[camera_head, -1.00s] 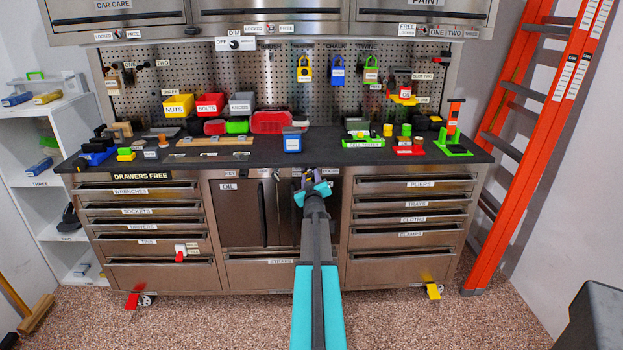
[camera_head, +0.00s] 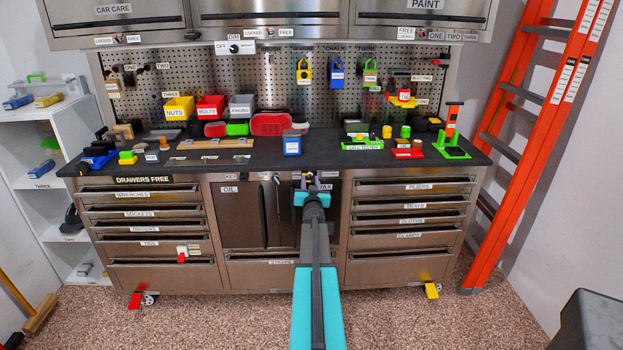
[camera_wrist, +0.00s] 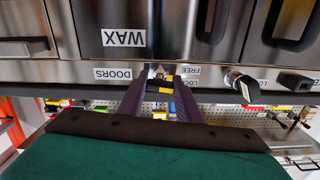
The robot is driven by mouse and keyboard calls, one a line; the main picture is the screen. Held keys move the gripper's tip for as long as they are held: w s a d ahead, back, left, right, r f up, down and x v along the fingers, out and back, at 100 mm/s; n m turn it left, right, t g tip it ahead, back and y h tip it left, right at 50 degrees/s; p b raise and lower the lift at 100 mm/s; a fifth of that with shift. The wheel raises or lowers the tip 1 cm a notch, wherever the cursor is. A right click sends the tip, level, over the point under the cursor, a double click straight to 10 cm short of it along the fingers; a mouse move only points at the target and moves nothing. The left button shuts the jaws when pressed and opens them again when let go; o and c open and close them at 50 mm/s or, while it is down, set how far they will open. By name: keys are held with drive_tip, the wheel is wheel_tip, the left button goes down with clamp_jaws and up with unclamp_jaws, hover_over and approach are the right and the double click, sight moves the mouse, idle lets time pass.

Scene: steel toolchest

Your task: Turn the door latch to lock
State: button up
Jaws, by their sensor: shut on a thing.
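The door latch (camera_wrist: 158,72) is a small knob on the steel strip at the top of the cabinet doors. It shows in the wrist view, which is upside down, between the labels DOORS (camera_wrist: 113,74) and FREE (camera_wrist: 191,70). My gripper (camera_wrist: 157,78) is shut on it, with the dark fingers on either side. In the head view my gripper (camera_head: 312,183) is at the top of the right cabinet door and hides the latch. The knob's exact pointing direction is mostly hidden by the fingers.
A second knob (camera_wrist: 242,86) sits on the same strip in the wrist view. The WAX door (camera_wrist: 124,38) and OIL door (camera_head: 237,215) look shut. The dark worktop (camera_head: 330,155) overhangs just above my gripper, with a blue box (camera_head: 292,146) near its front edge.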

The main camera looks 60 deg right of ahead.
drive_tip(key=shift+a+m+p, duration=0.1)
drive_tip(key=shift+m+p, duration=0.5)
drive_tip(key=shift+m, duration=1.3)
drive_tip(key=o, duration=1)
drive_tip(key=shift+o, duration=0.2)
drive_tip(key=shift+s, duration=0.1)
drive_tip(key=b+v, duration=0.2)
drive_tip(key=v, duration=1.1)
drive_tip(key=shift+s+a+b, duration=0.15)
drive_tip(key=shift+a+b, duration=0.1)
drive_tip(key=shift+b, duration=0.15)
